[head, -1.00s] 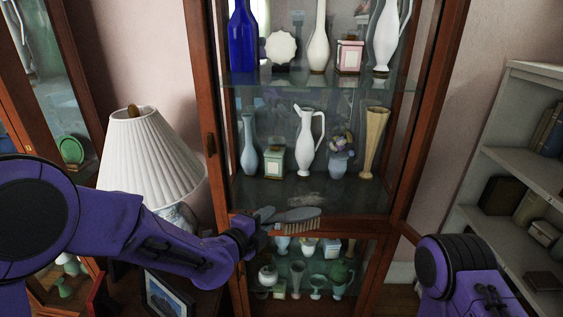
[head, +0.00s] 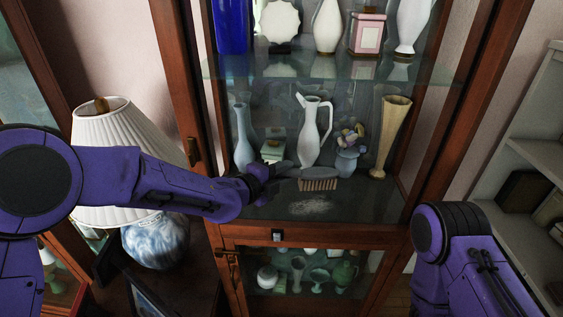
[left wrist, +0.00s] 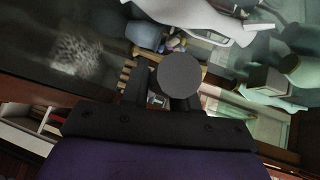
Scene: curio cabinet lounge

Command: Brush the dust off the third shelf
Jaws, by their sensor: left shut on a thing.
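The brush (head: 320,174), grey with tan bristles, is held by my left gripper (head: 262,172), which is shut on its handle. The bristles point down above the shelf, behind the dust in the head view. A pale dust patch (head: 313,207) lies on the front middle of the dark cabinet shelf (head: 372,208). In the left wrist view, the handle's round end (left wrist: 181,74) sits between the fingers, and the dust (left wrist: 77,52) shows at left. My right arm is in the head view at lower right, but its gripper is out of frame.
On the shelf stand a blue vase (head: 243,138), a green jar (head: 273,150) partly hidden by my gripper, a white pitcher (head: 311,135), a flower pot (head: 346,160) and a tan vase (head: 391,135). The glass shelf (head: 300,68) above holds more ornaments. A lamp (head: 110,140) stands left.

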